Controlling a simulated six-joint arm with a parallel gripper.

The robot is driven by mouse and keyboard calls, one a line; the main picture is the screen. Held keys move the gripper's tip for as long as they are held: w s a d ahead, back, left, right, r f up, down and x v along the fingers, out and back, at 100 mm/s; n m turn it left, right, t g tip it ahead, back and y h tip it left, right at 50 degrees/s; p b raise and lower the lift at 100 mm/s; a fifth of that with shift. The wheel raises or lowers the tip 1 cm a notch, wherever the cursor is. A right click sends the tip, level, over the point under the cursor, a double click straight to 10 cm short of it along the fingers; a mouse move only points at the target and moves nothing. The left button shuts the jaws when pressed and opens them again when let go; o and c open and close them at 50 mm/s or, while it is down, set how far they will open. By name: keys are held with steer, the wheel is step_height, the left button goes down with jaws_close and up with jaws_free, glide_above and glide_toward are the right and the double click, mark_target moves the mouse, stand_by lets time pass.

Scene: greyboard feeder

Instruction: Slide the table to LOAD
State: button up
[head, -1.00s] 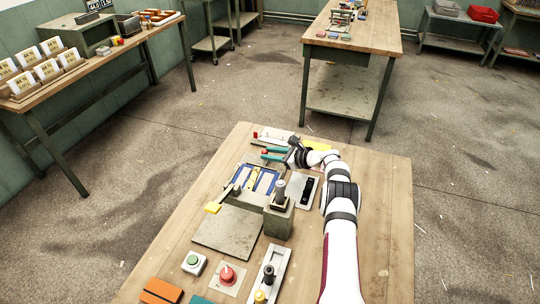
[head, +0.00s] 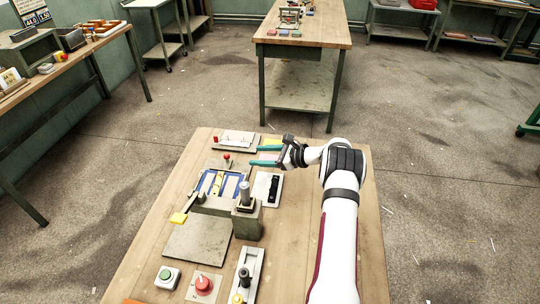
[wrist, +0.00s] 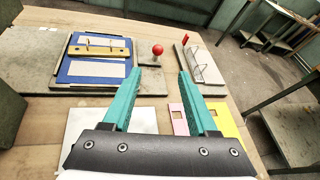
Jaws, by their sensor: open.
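The sliding table is a grey plate carrying a blue fixture (head: 205,184) with pale pieces and a yellow bar; the fixture also shows in the wrist view (wrist: 65,72). A red ball knob (head: 226,156) stands on the plate's far side. My gripper (head: 254,156) is open and empty, its teal fingers pointing left toward the knob with a gap between. In the wrist view the knob (wrist: 157,49) is beyond and between the fingertips, not touching them. I cannot read any LOAD mark.
A white plate with a wire frame and red flag (head: 237,138) is behind the knob. Green (head: 165,274) and red (head: 204,284) buttons are at the front.

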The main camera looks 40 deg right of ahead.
steer(key=v, duration=0.4)
steer(key=shift+s+d, duration=0.15)
steer(key=shift+s, duration=0.1)
steer(key=s+a+r+n+g+y, duration=0.1)
steer(key=s+a+r+n+g, duration=0.2)
steer(key=a+r, duration=0.45)
steer(key=s+a+r+n+g+y, duration=0.1)
steer(key=a+r+n+g, duration=0.3)
steer(key=a, duration=0.7)
steer(key=s+a+r+n+g+h, duration=0.1)
steer(key=s+a+r+n+g, duration=0.25)
steer(key=s+a+n, duration=0.6)
steer(key=s+a+f+n+h, duration=0.1)
steer(key=s+a+n+h, duration=0.1)
steer(key=s, duration=0.9)
steer(key=s+a+n+g+h, duration=0.1)
steer(key=s+a+n+h, duration=0.1)
steer(key=s, duration=1)
steer(key=shift+a+f+n+h, duration=0.35)
steer(key=shift+n+h, duration=0.5)
steer(key=shift+h, duration=0.05)
